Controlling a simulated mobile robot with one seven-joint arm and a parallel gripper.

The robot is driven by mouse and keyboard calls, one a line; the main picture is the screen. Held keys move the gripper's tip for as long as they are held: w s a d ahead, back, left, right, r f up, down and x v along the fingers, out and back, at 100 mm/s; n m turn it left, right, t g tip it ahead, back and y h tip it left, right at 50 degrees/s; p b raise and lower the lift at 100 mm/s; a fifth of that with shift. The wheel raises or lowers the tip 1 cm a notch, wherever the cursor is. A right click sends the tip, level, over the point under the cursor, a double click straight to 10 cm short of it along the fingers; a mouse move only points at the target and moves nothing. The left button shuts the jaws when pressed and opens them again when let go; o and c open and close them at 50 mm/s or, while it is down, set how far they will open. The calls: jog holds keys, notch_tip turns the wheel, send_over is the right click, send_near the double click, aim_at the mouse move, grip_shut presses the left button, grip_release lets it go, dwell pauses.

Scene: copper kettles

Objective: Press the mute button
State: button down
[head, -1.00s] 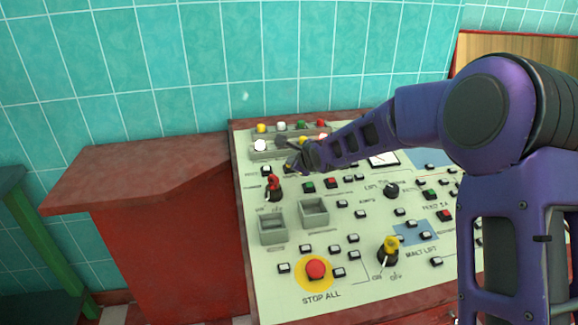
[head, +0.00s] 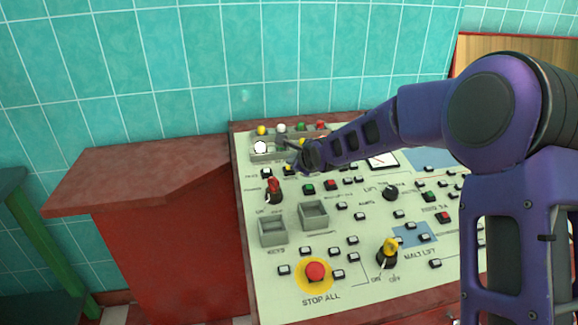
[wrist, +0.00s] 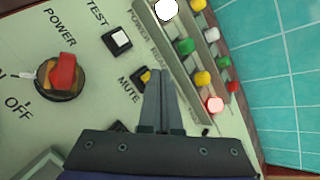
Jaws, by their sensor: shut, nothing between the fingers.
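The control panel (head: 352,250) is pale with many buttons. The word MUTE is printed in the wrist view beside a small black-framed button with a yellow cap (wrist: 144,77). That yellow button also shows in the head view (head: 289,170), just below my gripper (head: 287,145). In the wrist view my gripper (wrist: 159,72) is shut and empty. Its fingertips appear right beside the yellow button and cover part of its right side. I cannot tell whether they touch it or hover above it.
A red POWER knob (wrist: 62,73) and a white TEST button (wrist: 118,39) are close by. A raised strip of coloured lamps (wrist: 190,60) runs along the panel's back, near the fingers. A big red STOP ALL button (head: 315,271) is at the front. Teal tiles (head: 200,60) stand behind.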

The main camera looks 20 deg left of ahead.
jog(key=shift+r, duration=0.1)
jog(key=r+p, duration=0.2)
jog(key=r, duration=0.1)
jog(key=s+r+p, duration=0.1)
jog(key=shift+d+r, duration=0.25)
jog(key=shift+r, duration=0.15)
jog(key=shift+w, duration=0.1)
dwell(0.6)
